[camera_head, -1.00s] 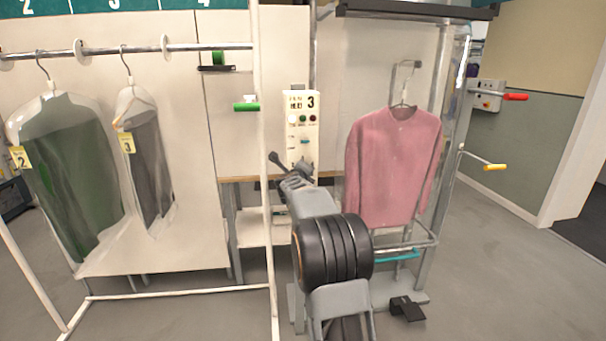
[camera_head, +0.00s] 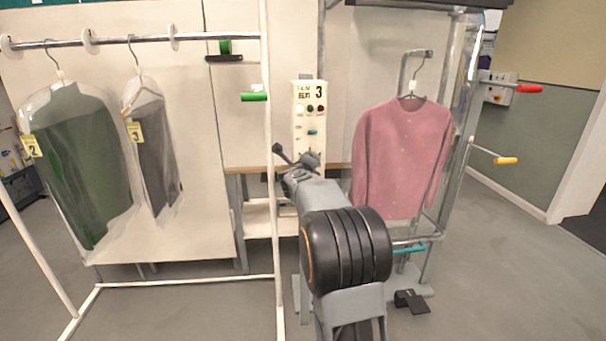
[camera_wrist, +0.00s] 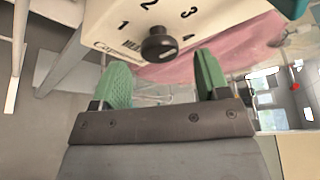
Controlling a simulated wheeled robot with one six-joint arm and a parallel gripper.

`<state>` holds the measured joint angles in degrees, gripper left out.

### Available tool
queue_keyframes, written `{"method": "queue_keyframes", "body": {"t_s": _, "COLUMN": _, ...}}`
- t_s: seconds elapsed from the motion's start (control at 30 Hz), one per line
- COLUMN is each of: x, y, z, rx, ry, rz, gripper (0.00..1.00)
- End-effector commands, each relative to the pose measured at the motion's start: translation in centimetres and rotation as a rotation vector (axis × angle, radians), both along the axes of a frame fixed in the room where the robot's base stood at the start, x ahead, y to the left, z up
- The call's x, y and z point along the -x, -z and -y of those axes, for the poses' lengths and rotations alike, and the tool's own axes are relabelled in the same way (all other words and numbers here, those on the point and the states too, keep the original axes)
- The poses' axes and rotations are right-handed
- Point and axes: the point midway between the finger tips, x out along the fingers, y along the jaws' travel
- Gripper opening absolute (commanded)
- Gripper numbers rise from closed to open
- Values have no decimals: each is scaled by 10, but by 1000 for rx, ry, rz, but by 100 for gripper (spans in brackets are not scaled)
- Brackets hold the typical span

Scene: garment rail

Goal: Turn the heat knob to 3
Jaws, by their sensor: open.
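The heat knob (camera_wrist: 159,45) is black and round and sits on the cream control panel (camera_wrist: 105,28), with the numbers 1 to 4 around it. I cannot tell which number its pointer faces. My gripper (camera_wrist: 163,72) has two green fingers, spread apart with nothing between them. In the wrist view the knob lies just beyond the fingertips, roughly centred between them. In the head view the panel (camera_head: 309,100) stands upright with a "3" sign and several small lights. My gripper (camera_head: 297,157) is at the panel's lower end, where my arm hides the knob.
A pink shirt (camera_head: 402,155) hangs in a frame right of the panel. A white rail post (camera_head: 269,190) stands close left of my arm. Bagged garments (camera_head: 85,165) hang further left. A black pedal (camera_head: 411,301) lies on the floor at right.

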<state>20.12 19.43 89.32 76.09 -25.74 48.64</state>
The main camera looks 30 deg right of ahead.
Motion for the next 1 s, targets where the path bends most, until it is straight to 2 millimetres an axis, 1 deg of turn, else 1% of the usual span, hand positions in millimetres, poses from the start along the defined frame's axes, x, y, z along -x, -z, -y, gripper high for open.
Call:
{"method": "queue_keyframes", "body": {"t_s": 0.03, "x": 8, "y": -3, "z": -9, "rx": 1, "ry": -3, "rz": 3, "gripper": 69}}
{"method": "queue_keyframes", "body": {"t_s": 0.2, "x": 32, "y": -9, "z": -34, "rx": 0, "ry": -2, "rz": 2, "gripper": 69}}
{"method": "queue_keyframes", "body": {"t_s": 0.43, "x": 58, "y": -17, "z": -59, "rx": 0, "ry": -2, "rz": 2, "gripper": 69}}
{"method": "queue_keyframes", "body": {"t_s": 0.63, "x": 69, "y": -20, "z": -71, "rx": 0, "ry": -1, "rz": 0, "gripper": 69}}
{"method": "queue_keyframes", "body": {"t_s": 1.0, "x": 72, "y": -20, "z": -73, "rx": 0, "ry": 0, "rz": 0, "gripper": 69}}
